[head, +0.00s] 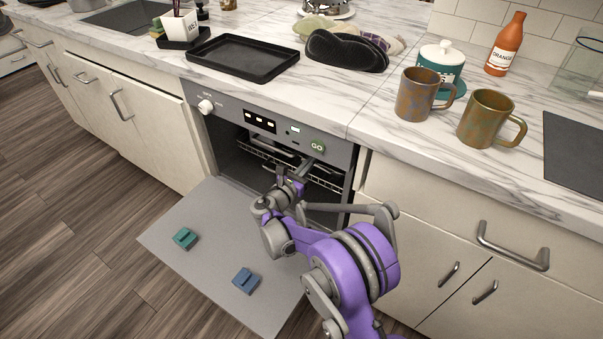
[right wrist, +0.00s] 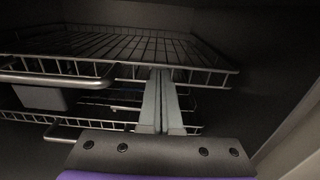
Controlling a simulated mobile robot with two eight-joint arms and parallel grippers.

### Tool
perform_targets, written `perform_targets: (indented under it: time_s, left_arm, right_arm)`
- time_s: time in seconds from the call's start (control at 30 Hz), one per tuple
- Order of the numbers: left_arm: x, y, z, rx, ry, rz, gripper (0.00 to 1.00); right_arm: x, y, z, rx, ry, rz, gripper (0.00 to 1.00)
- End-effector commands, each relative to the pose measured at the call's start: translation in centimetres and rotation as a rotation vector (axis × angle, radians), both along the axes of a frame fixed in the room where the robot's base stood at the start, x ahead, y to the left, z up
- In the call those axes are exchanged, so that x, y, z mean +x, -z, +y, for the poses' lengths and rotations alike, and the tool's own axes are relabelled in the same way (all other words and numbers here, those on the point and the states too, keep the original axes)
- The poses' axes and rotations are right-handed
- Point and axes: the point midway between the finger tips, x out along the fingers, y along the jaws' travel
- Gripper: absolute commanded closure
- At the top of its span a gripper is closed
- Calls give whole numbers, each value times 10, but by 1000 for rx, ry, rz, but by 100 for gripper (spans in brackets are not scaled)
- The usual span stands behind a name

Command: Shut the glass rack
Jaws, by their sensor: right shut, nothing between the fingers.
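The dishwasher stands open under the counter, with wire racks inside. The upper wire rack, likely the glass rack, shows in the head view (head: 325,183) and in the right wrist view (right wrist: 130,45), with a grey front handle bar (right wrist: 60,78). A lower rack (right wrist: 65,138) sits beneath it. My right gripper (head: 308,165) reaches into the opening. In the right wrist view its fingers (right wrist: 161,75) are together and empty at the upper rack's front edge, right of the handle. I cannot tell whether they touch it. My left gripper is out of view.
The dishwasher door (head: 205,218) lies lowered, with a teal block (head: 186,239) and a blue block (head: 245,280) on it. The control panel (head: 270,120) is just above the gripper. Mugs (head: 417,95) and a black tray (head: 243,57) stand on the counter.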

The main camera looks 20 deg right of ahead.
Motion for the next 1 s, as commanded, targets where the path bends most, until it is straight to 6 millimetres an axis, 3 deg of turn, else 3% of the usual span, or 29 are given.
perform_targets:
  time_s: [0.57,0.8,1.0]
  left_arm:
    - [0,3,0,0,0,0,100]
    - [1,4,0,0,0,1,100]
    - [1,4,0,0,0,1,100]
  right_arm:
    - [9,0,-12,0,0,0,100]
    - [29,0,-39,-1,3,-1,100]
    - [33,-1,-43,-2,1,0,100]
